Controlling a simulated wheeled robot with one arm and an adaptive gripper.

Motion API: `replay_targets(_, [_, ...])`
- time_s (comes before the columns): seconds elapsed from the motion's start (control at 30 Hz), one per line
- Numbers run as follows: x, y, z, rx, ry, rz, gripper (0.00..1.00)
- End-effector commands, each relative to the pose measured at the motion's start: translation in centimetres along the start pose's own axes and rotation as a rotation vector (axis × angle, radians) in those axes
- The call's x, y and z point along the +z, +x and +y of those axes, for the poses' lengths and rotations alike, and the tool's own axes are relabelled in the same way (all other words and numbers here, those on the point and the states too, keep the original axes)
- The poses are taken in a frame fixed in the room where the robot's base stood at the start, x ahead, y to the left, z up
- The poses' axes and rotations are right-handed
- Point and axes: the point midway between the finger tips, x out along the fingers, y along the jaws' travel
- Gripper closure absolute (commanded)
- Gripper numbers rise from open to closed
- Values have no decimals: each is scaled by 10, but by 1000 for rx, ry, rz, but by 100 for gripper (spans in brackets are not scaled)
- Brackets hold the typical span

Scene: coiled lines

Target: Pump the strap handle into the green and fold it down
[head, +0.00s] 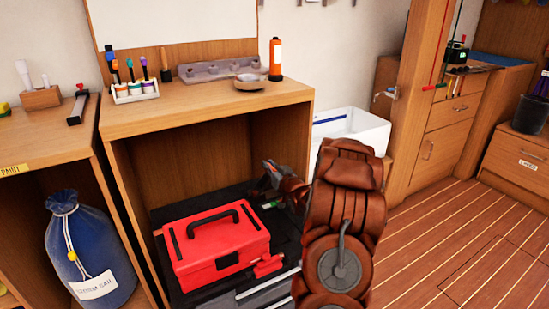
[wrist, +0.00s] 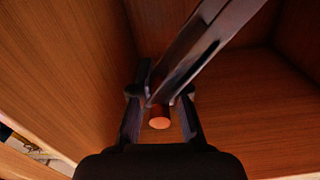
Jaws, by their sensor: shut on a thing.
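My gripper (head: 272,178) reaches into the open lower bay of the wooden bench, right of and behind the red toolbox. In the wrist view, my gripper (wrist: 160,95) is closed around a grey bar, which I take to be the strap handle (wrist: 212,42). The handle slants to the upper right, and a round orange-red end (wrist: 160,123) shows between the fingers. A small green patch (head: 271,205) lies just below the gripper in the head view. I cannot tell what the patch belongs to. The strap itself is not clearly visible, and my arm hides part of this area.
The red toolbox (head: 221,247) with a black handle stands on a dark mat. A small red part (head: 268,265) sits at its right front. Bench walls enclose the bay, close around the gripper. A white basin (head: 352,128) stands behind my arm. The floor at right is clear.

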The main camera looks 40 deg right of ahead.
Motion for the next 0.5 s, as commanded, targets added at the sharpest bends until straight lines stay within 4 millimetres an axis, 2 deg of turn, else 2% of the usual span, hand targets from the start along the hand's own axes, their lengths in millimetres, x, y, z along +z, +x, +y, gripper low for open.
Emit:
replay_targets(0.2, [1, 0, 7, 2, 65, 1, 100])
replay_targets(0.5, [3, -1, 9, 3, 74, 2, 100])
